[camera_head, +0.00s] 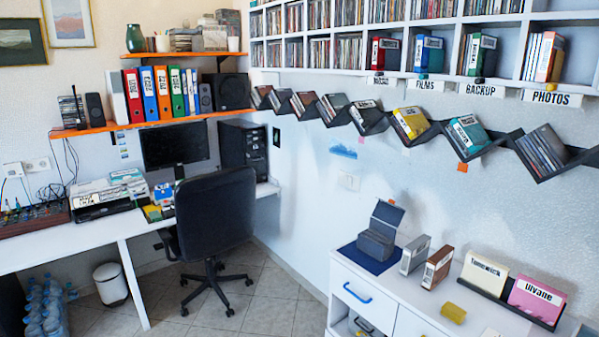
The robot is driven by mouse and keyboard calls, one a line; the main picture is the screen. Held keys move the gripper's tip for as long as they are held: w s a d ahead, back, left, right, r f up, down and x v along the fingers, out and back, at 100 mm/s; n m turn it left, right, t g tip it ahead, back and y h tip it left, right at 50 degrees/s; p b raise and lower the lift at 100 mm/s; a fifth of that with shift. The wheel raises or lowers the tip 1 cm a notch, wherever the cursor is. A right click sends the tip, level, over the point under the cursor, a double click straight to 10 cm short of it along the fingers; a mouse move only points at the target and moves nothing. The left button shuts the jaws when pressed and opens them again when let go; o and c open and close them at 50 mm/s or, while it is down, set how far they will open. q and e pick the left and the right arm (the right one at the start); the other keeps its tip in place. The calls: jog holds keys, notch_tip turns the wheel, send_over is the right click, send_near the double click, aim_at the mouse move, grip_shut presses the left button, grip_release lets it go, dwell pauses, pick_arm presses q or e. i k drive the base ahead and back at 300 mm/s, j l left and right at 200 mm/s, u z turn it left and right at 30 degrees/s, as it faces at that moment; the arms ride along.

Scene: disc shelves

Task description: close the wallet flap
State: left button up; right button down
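A dark grey-blue disc wallet (375,245) sits on a dark blue mat (347,250) at the left end of the white cabinet top. Its flap (387,216) stands up, open, tilted at the back of the wallet. Some of the wallet's inside is too small to make out. Neither of my grippers shows in the head view.
A grey case (414,255) and a brown case (437,267) stand right of the wallet. A yellow block (453,312) lies near the front. A black tray (510,306) holds cream and pink wallets. A black office chair (215,212) stands left of the cabinet.

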aim_at(387, 212)
jog(key=i+l+z, duration=0.1)
jog(key=i+l, duration=0.75)
jog(key=i, duration=0.15)
jog(key=i+l+z, duration=0.15)
jog(key=i+l, duration=0.25)
jog(key=i, duration=0.1)
